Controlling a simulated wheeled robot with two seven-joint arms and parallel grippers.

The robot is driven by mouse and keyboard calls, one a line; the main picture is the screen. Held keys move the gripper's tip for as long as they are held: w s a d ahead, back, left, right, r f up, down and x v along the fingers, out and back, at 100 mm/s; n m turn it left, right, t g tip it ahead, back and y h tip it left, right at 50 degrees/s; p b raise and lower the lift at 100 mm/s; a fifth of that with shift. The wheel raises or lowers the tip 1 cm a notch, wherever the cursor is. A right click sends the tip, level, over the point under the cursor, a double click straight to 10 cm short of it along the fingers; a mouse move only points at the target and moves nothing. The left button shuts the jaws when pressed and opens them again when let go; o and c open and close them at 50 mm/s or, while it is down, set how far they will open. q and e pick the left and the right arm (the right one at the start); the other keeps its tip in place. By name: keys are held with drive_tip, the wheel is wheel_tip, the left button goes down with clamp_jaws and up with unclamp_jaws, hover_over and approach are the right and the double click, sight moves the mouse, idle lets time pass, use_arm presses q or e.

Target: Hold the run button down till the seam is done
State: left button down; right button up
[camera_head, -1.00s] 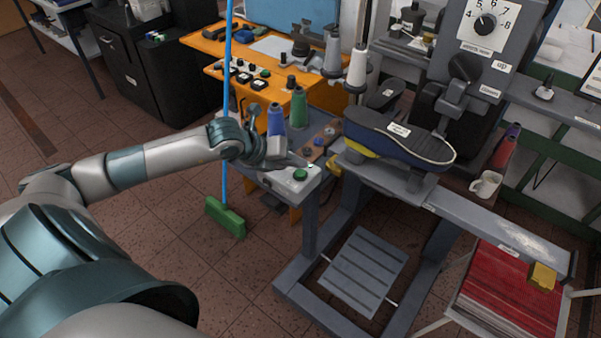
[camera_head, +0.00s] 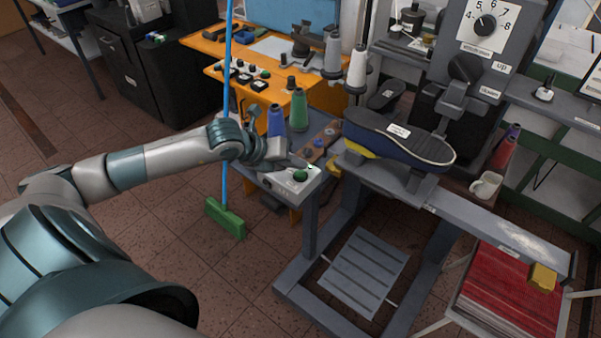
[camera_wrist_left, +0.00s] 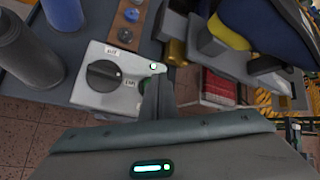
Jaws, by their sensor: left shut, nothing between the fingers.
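The pale control box (camera_head: 285,183) stands on the grey bench, with a round green button (camera_head: 300,176) on its top. In the left wrist view the box (camera_wrist_left: 92,92) shows a black knob (camera_wrist_left: 103,76) and a small lit lamp (camera_wrist_left: 153,66). My left gripper (camera_head: 305,165) is shut and empty, with its fingertips right over the box at the green button. Whether they touch or press it I cannot tell. In the wrist view the fingers (camera_wrist_left: 158,90) cover the button's place. A dark blue shoe (camera_head: 385,133) sits sole up on the machine. My right gripper is out of view.
A blue cone (camera_head: 275,121) and a green cone (camera_head: 299,109) of thread stand behind the box. A green broom (camera_head: 225,218) with a blue handle stands beside my left forearm. A dial (camera_head: 485,25) is on the machine's head, and a grey treadle (camera_head: 365,270) lies below.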

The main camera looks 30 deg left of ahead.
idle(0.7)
use_arm(q)
drive_tip(key=shift+f, duration=0.15)
drive_tip(key=shift+f+b, duration=0.3)
drive_tip(key=shift+b, duration=0.3)
